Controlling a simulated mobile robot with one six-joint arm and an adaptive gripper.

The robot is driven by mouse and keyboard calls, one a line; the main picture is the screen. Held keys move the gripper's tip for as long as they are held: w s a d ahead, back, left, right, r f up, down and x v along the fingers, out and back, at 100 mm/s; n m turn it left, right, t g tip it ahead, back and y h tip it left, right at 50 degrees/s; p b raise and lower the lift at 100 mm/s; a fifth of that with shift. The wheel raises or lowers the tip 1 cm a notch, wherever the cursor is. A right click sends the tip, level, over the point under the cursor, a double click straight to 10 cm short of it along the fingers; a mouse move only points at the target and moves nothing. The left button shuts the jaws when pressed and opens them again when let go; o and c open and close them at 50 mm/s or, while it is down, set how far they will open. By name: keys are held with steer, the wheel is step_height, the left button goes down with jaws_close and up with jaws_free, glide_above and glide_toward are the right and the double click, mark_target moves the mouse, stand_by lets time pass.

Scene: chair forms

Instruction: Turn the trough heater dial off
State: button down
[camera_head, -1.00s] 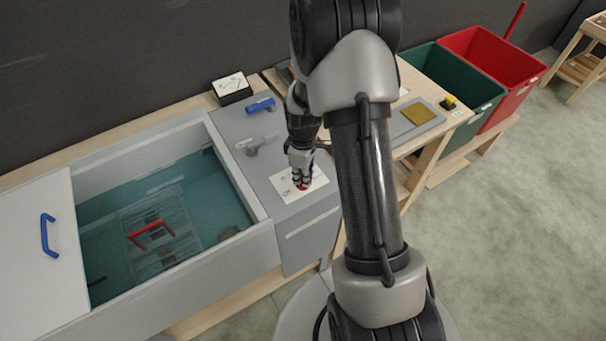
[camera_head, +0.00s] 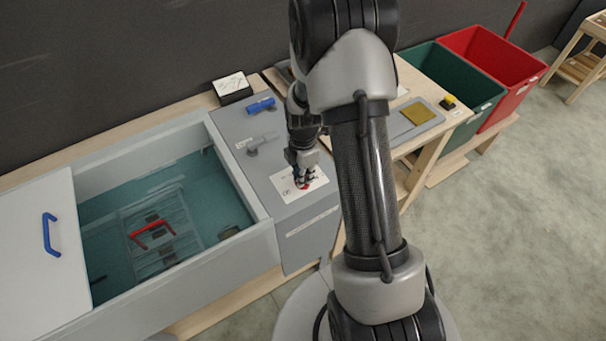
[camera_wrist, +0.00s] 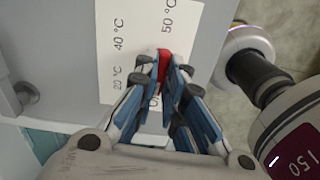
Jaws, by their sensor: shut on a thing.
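The red heater dial (camera_head: 302,186) sits on a white scale label (camera_head: 284,184) on top of the grey control box (camera_head: 318,215) beside the trough. My gripper (camera_head: 304,178) reaches down onto the dial from above. In the wrist view, the gripper fingers (camera_wrist: 165,78) are closed around the red dial (camera_wrist: 163,66), one on each side. The label (camera_wrist: 135,35) reads 20 °C, 40 °C and 50 °C. Further lettering beside the fingers is partly covered, and the dial's pointing direction is hard to tell.
The water trough (camera_head: 262,222) lies left of the box, with a red-handled rack (camera_head: 152,235) in the water and a blue-handled lid (camera_head: 30,215) at its left. A grey lever (camera_head: 262,142) and a blue object (camera_head: 261,105) are behind the dial. Green and red bins stand right.

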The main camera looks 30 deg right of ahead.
steer(key=shift+n, duration=0.5)
steer(key=c, duration=1.7)
jaws_free()
step_height(320, 180, up, 12)
steer(key=shift+r, duration=0.1)
